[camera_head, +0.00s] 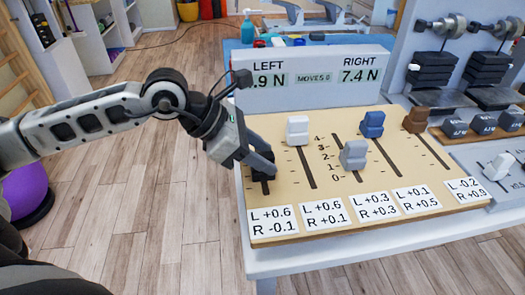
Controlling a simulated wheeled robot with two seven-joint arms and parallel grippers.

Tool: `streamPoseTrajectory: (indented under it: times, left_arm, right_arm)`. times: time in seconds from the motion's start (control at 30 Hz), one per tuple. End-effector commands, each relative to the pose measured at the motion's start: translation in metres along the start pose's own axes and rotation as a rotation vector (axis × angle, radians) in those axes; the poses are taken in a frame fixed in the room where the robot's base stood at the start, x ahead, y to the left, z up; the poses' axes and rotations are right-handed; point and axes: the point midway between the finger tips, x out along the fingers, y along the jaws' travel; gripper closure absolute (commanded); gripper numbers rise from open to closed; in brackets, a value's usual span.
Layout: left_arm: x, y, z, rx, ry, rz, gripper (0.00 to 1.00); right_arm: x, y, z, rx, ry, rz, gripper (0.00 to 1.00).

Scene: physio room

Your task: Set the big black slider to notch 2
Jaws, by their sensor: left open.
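The big black slider (259,171) is on the leftmost slot of the tan slider board (283,204). It is mostly hidden by my left gripper (262,165), so its exact notch cannot be read. My left gripper comes in from the left with its jaws open, right at the black slider. Whether the fingers touch it cannot be told. A printed scale (321,158) from 0 to 4 stands in the middle of the board. The display (314,77) reads MOVES 0 and RIGHT 7.4 N; the left value is partly covered. My right gripper is not in view.
White (297,129), grey (354,154), blue (372,123) and brown (415,119) sliders stand on the other slots. Label cards (323,213) line the front edge. Weight stacks (435,70) stand at the back right. Open wooden floor (150,210) lies left of the table.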

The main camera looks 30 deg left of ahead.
Motion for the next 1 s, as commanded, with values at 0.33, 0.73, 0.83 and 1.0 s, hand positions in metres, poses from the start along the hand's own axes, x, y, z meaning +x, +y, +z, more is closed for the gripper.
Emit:
streamPoseTrajectory:
  times: [0.33,0.73,0.83,1.0]
  left_arm:
    - [0.005,0.000,0.000,0.001,0.001,0.000,0.58]
    - [0.006,0.014,-0.002,-0.002,0.002,0.004,1.00]
    - [0.006,0.027,-0.001,-0.002,0.001,0.005,1.00]
    - [0.004,0.031,0.000,0.001,0.001,0.001,1.00]
  right_arm:
    - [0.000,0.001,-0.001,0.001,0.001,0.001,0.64]
    - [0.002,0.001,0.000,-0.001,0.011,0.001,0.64]
    - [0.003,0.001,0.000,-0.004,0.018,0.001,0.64]
    - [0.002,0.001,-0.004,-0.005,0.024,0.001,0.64]
